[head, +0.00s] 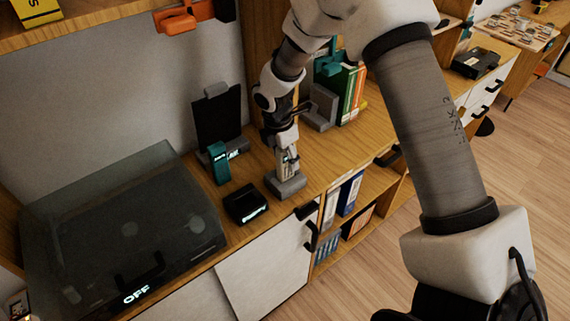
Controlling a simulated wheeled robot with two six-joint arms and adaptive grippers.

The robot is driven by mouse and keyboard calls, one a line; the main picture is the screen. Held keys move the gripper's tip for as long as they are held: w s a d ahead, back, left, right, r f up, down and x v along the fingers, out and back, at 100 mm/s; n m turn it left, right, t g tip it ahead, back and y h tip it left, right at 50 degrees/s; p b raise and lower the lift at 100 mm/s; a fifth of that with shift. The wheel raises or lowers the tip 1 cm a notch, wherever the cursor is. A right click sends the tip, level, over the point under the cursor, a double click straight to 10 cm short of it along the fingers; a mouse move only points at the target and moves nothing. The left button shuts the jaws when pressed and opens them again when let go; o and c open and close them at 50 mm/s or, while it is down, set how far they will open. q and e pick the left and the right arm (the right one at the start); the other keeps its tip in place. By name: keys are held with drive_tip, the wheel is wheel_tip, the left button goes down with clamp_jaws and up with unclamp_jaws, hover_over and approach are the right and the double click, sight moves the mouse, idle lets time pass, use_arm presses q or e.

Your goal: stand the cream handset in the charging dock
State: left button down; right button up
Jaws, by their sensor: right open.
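The cream handset (287,165) stands about upright, its lower end at the grey charging dock (287,187) on the wooden counter. Whether it is fully seated in the dock cannot be told at this size. My right gripper (285,146) points down from above at the top of the handset. It is open, with its fingers close around or just above the upper part, which they partly hide. My left gripper is not in view.
Left of the dock are a small black box with a lit display (245,203), a teal device (218,163) and a black panel on a stand (218,115). Books (347,92) stand behind right. The counter right of the dock is clear.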

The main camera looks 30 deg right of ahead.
drive_tip(key=shift+w+d+f, duration=0.1)
drive_tip(key=shift+f, duration=0.5)
drive_tip(key=shift+w+d+f, duration=0.1)
drive_tip(key=shift+f, duration=0.45)
drive_tip(key=shift+s+r, duration=0.1)
drive_tip(key=shift+s, duration=0.15)
clamp_jaws()
